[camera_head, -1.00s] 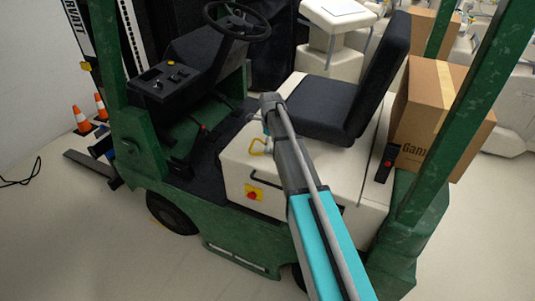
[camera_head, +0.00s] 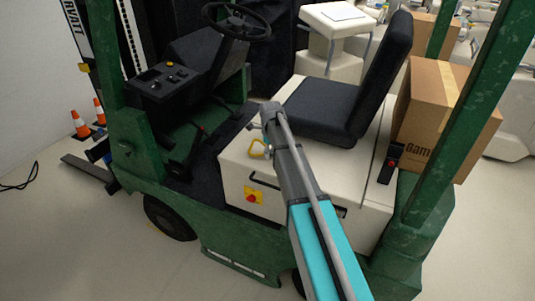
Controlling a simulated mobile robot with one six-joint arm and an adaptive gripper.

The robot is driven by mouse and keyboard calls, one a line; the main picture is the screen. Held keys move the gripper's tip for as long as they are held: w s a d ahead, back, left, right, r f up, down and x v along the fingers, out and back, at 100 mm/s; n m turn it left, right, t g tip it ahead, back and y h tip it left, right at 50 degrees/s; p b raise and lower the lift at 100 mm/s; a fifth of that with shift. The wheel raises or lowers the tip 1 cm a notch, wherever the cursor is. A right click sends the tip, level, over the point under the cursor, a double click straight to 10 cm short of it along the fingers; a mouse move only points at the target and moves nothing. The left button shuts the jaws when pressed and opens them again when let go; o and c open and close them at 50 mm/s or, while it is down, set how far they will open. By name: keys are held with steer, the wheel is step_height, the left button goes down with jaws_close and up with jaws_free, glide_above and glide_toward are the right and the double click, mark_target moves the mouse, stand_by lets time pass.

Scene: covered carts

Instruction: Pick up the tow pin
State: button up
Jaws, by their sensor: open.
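Any shaft below the loop is hidden or too small to tell. My arm reaches up from the bottom of the view, and its grey end is just right of and above the loop. Only a small part of my gripper (camera_head: 255,126) shows past the arm end, just above the loop. It is open, with nothing seen in it. Whether it touches the loop I cannot tell.
The black seat (camera_head: 325,108) is right of my arm, and the steering wheel (camera_head: 237,20) and dark console (camera_head: 163,82) are at upper left. A cardboard box (camera_head: 435,115) and a green post (camera_head: 470,105) stand on the right. A black and red device (camera_head: 391,160) lies near the box.

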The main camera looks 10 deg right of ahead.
steer(key=shift+c, duration=0.3)
jaws_close()
steer(key=shift+r, duration=0.15)
stand_by(0.4)
step_height(320, 180, up, 3)
steer(key=p, duration=0.3)
steer(key=s+r+p, duration=0.9)
steer(key=s+p, duration=0.1)
steer(key=s, duration=0.4)
steer(key=shift+d+r, duration=0.35)
steer(key=shift+d, duration=0.1)
